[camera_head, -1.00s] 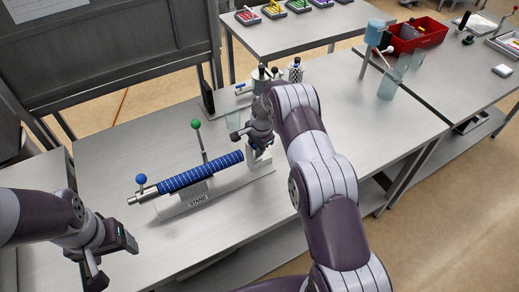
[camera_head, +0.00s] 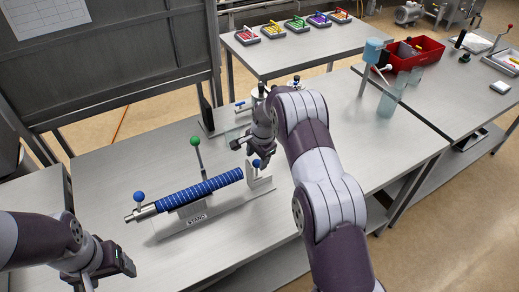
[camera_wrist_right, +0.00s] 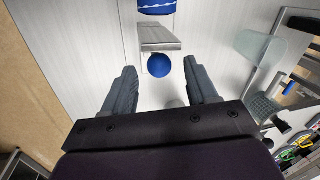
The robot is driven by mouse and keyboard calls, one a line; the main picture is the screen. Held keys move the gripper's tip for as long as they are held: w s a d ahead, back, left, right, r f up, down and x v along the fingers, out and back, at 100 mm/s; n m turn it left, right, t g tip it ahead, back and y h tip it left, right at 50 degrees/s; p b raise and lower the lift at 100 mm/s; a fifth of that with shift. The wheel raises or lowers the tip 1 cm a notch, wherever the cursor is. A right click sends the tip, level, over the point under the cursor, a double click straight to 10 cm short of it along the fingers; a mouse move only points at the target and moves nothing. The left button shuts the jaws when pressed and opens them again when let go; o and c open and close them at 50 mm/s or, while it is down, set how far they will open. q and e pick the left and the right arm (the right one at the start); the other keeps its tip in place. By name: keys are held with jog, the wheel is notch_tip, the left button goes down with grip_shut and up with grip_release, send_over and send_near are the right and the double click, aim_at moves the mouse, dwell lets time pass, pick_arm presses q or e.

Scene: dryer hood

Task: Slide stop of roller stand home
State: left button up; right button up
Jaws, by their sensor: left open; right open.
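The roller stand (camera_head: 215,220), labelled STAND, lies on the table with a blue ribbed roller (camera_head: 200,190) on it. A green-knobbed lever (camera_head: 195,141) rises behind the roller, and a blue ball (camera_head: 139,197) sits at its left end. The stop (camera_head: 261,184) is an upright pale plate at the right end with a blue ball knob (camera_head: 257,163). My right gripper (camera_head: 251,146) is open just above the knob. In the right wrist view the knob (camera_wrist_right: 158,66) shows between the spread fingers, apparently untouched. My left gripper (camera_head: 108,270) is open, low at the left, away from the stand.
A clear panel (camera_head: 236,134) and metal canisters (camera_head: 293,88) stand behind my right gripper. A blue-topped dispenser (camera_head: 374,52), a clear cup (camera_head: 387,103) and a red bin (camera_head: 414,53) are at the right. The table front right of the stand is clear.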

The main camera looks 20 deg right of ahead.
notch_tip(320, 180, up, 8)
jog(key=s+b, duration=0.1)
jog(key=b, duration=0.1)
jog(key=shift+s+d, duration=0.25)
jog(key=shift+d, duration=0.05)
jog(key=s+a+f+n+b, duration=0.1)
jog(key=s+a+n+b, duration=0.2)
jog(key=s+n, duration=0.4)
jog(key=s+a+f+n+b, duration=0.2)
jog(key=s+n, duration=0.5)
jog(key=s, duration=1.5)
jog(key=shift+a+f+g+h+b, duration=0.2)
jog(key=shift+a+g+h+b, duration=0.15)
jog(key=shift+a, duration=0.45)
jog(key=shift+w, duration=0.15)
